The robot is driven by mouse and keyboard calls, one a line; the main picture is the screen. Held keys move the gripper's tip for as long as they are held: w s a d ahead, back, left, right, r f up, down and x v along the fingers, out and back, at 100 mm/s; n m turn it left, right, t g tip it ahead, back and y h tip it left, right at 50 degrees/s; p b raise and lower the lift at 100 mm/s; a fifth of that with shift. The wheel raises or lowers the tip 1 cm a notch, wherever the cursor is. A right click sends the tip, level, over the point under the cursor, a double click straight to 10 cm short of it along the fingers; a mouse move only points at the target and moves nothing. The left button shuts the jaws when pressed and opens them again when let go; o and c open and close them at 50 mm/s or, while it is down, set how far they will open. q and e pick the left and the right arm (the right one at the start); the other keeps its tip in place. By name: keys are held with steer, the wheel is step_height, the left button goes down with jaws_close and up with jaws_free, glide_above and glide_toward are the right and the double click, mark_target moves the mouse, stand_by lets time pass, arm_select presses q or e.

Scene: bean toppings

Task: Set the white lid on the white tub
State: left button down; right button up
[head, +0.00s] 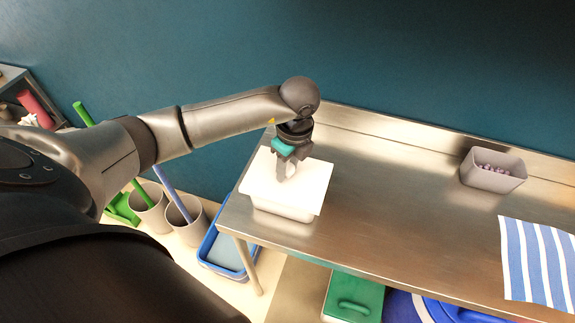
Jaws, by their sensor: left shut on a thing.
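The white lid (309,194) is a flat square sheet at the left end of the steel table. It lies over the white tub (285,211), whose front wall shows below the lid's near edge. I cannot tell whether the lid rests fully on the rim or is held just above it. My left gripper (287,177) points down at the middle of the lid and is shut on it; the fingers hide the spot they grip. My right gripper is not in view.
The steel table (390,220) is bare to the right of the tub. A grey container of beans (493,169) stands at the back right. Bins (186,218) and a blue crate (222,252) stand on the floor at left.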

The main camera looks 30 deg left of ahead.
mark_target(293, 171)
arm_select(q)
steer(key=shift+f+b, duration=0.35)
steer(key=shift+f, duration=0.1)
steer(key=shift+c, duration=2.4)
jaws_free()
steer(key=shift+r, duration=0.15)
steer(key=shift+r+p, duration=0.35)
steer(key=shift+p, duration=0.05)
step_height(293, 171, up, 12)
steer(key=d, duration=0.1)
steer(key=shift+s+d, duration=0.15)
steer(key=shift+d, duration=0.1)
